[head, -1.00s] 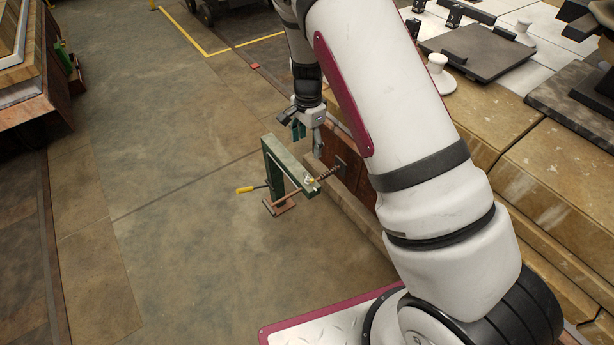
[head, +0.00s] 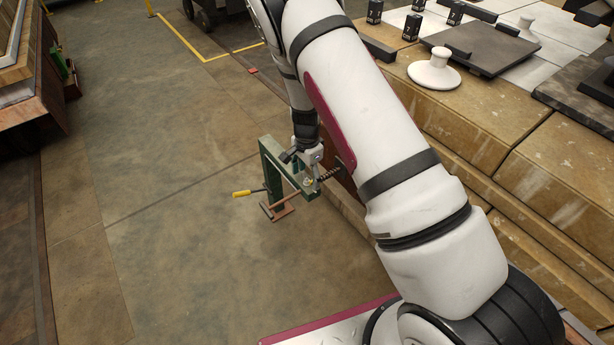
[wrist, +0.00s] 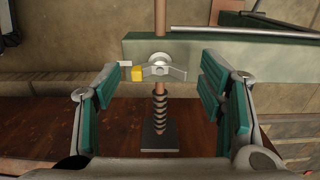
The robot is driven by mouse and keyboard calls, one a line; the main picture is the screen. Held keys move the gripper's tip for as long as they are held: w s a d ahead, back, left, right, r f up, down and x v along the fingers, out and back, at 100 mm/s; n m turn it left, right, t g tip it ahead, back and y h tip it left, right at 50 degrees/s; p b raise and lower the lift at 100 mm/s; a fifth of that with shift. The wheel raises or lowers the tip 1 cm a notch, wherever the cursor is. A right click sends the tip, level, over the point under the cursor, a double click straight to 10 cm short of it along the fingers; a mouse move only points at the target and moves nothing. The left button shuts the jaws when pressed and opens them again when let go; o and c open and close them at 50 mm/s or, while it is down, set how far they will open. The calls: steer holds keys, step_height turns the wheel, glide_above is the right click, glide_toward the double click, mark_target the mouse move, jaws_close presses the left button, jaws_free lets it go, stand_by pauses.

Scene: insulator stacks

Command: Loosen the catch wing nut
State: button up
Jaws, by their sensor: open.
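The catch wing nut (wrist: 160,68) is a grey metal piece with two wings and a yellow patch at its left. It sits on a copper-coloured rod at the green bar (wrist: 220,47). A dark spring (wrist: 159,112) is on the rod below it, above a square plate (wrist: 159,138). My gripper (wrist: 164,85) is open, its teal pads on either side of the wing nut, apart from it. In the head view my gripper (head: 308,170) is at the green frame (head: 275,165); the wing nut there is small and partly hidden.
A yellow-handled lever (head: 243,193) sticks out left of the green frame. A stepped stone-like bench (head: 470,150) stands at the right, with a white insulator disc (head: 434,70) on top. The floor (head: 180,230) left of the frame is clear.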

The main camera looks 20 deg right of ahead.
steer(key=c, duration=1.2)
steer(key=shift+o, duration=0.2)
steer(key=shift+n, duration=0.4)
steer(key=n, duration=0.4)
steer(key=shift+n, duration=0.3)
steer(key=n, duration=0.4)
steer(key=shift+n, duration=0.3)
steer(key=n, duration=0.4)
steer(key=shift+n, duration=2.4)
